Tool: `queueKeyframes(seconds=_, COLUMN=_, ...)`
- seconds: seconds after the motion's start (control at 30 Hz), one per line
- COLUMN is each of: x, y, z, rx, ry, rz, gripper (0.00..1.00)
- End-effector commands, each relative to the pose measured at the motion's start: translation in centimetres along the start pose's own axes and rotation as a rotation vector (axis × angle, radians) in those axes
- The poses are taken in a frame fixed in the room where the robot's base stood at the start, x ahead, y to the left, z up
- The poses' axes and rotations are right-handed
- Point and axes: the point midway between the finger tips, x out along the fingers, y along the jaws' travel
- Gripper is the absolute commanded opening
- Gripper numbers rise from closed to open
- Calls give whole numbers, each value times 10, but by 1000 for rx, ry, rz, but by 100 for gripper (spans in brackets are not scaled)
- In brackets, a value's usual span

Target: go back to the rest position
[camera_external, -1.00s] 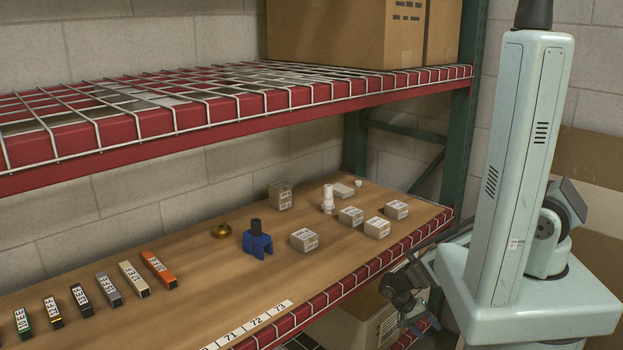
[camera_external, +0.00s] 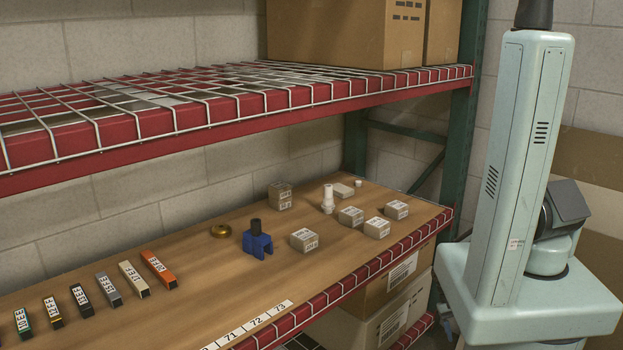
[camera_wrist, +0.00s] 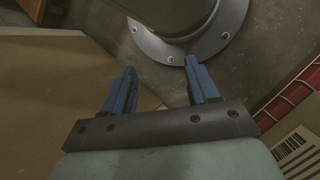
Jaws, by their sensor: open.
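My gripper (camera_wrist: 162,82) shows in the wrist view with its two blue fingers apart and nothing between them. Beyond the fingers is a round grey flange with bolts on a flat grey surface, part of my own body. In the external view my gripper is hidden behind my pale green body. The lamp parts stand on the wooden shelf: a blue holder with a dark cylinder (camera_external: 257,242), a brass disc (camera_external: 221,231) and a white stepped piece (camera_external: 328,200). My gripper is away from all of them.
Several small labelled boxes (camera_external: 304,240) and a row of coloured labelled blocks (camera_external: 159,269) lie on the wooden shelf (camera_external: 200,255). A wire rack shelf (camera_external: 240,105) is above. Cardboard boxes (camera_external: 403,270) sit below. A red shelf edge and a labelled box (camera_wrist: 295,150) show at the wrist view's right.

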Motion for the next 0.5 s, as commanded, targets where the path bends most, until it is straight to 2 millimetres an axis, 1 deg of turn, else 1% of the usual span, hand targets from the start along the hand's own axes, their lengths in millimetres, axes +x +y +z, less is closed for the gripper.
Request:
queueKeyframes(seconds=0.03, x=3, y=6, z=0, rx=-8, ry=-10, rz=-29, gripper=59)
queueKeyframes(seconds=0.2, x=12, y=20, z=-1, rx=-57, ry=-31, rz=-117, gripper=59)
queueKeyframes(seconds=0.5, x=24, y=37, z=0, rx=-118, ry=-35, rz=-233, gripper=59)
